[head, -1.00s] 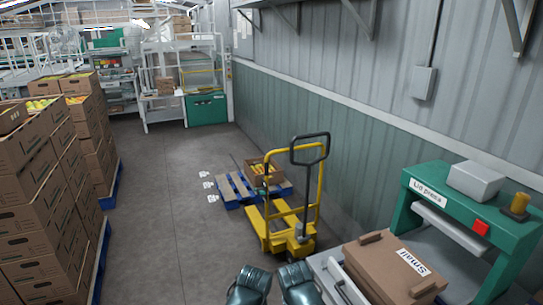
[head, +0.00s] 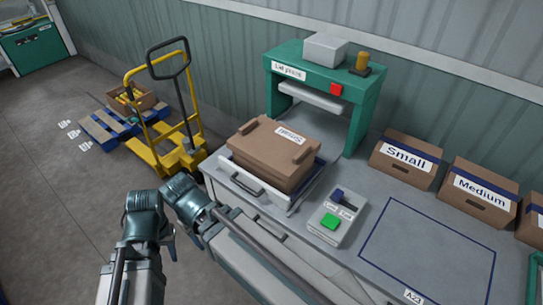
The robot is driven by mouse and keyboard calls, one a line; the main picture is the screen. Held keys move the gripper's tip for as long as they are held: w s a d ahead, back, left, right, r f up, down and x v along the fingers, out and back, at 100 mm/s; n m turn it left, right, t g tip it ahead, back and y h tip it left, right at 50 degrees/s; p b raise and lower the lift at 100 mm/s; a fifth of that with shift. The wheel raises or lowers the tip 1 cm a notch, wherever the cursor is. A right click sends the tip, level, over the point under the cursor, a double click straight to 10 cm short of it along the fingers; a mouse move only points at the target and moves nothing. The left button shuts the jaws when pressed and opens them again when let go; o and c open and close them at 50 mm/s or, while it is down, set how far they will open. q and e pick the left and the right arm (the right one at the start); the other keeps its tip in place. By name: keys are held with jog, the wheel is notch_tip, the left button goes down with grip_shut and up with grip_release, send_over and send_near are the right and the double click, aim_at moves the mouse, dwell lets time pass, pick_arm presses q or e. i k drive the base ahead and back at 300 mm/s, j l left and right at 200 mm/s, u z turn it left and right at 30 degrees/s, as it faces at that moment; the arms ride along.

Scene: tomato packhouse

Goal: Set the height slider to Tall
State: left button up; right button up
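The grey control box (head: 337,217) lies on the bench, right of the lid press. The knob is nearer the left label. My teal and grey arm parts show at the lower left, well apart from the box.
The green lid press (head: 321,75) has a red button. A brown carton marked Small (head: 275,150) sits in front of it, on a tray. Small (head: 406,158) and Medium (head: 478,190) boxes line the back. A blue-outlined bench area (head: 425,250) is empty. A yellow pallet truck (head: 165,140) stands left.

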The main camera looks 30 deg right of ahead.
aim_at(337, 196)
jog(key=z, duration=1.75)
jog(key=k, duration=0.55)
